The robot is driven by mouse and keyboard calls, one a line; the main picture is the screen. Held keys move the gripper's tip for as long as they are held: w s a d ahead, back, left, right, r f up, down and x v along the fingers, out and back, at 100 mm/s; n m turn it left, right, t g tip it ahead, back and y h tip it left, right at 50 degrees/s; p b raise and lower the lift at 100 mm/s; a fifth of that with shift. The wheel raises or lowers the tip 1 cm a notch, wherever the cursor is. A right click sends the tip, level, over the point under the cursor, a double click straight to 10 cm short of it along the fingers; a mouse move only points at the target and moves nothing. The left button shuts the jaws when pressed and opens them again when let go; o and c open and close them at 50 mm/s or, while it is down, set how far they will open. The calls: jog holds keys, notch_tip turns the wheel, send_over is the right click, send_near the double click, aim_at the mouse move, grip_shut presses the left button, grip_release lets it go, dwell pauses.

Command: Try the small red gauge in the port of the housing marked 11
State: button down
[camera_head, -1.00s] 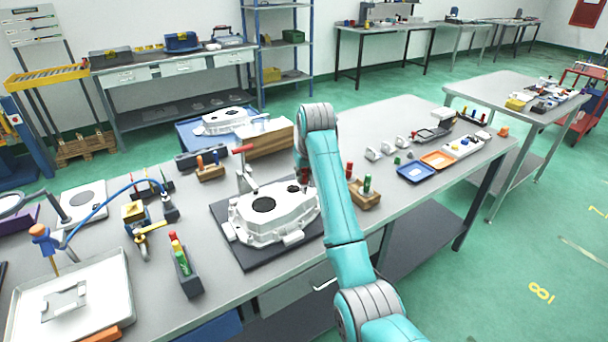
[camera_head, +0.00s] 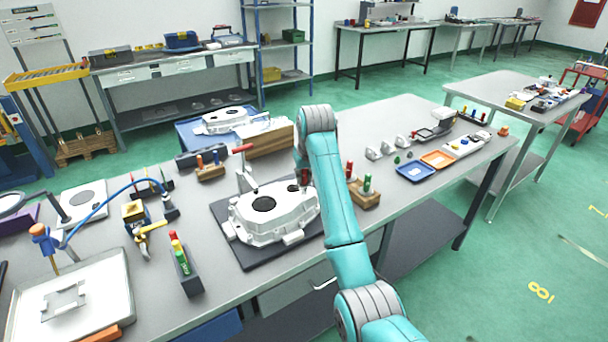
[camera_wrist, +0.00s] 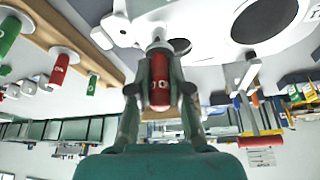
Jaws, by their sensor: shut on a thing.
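My gripper (camera_wrist: 160,90) is shut on a small red gauge (camera_wrist: 160,76), with its pale tip pointing at the white housing (camera_wrist: 205,20) in the wrist view. The tip is close to the housing's edge; I cannot tell whether it touches or enters a port. In the head view, the white cast housing (camera_head: 290,205) lies on a dark mat, with a dark round bore on top. My arm hides most of my gripper and its right end there. No number is readable on it. A second white housing (camera_head: 222,121) stands further back.
A wooden rack (camera_head: 366,199) with red and green gauges stands right of the housing, close to my arm. A red-handled clamp (camera_head: 243,149) rises behind the housing. A dark block (camera_head: 190,284) with coloured pieces stands at the front left. Blue and orange trays lie to the right.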

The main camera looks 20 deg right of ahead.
jog(key=shift+f, duration=0.55)
dwell(1.2)
jog(key=shift+r, duration=0.1)
jog(key=shift+r, duration=2.6)
jog(key=shift+f, duration=0.1)
jog(key=shift+f, duration=1.8)
jog(key=shift+f, duration=0.8)
dwell(0.9)
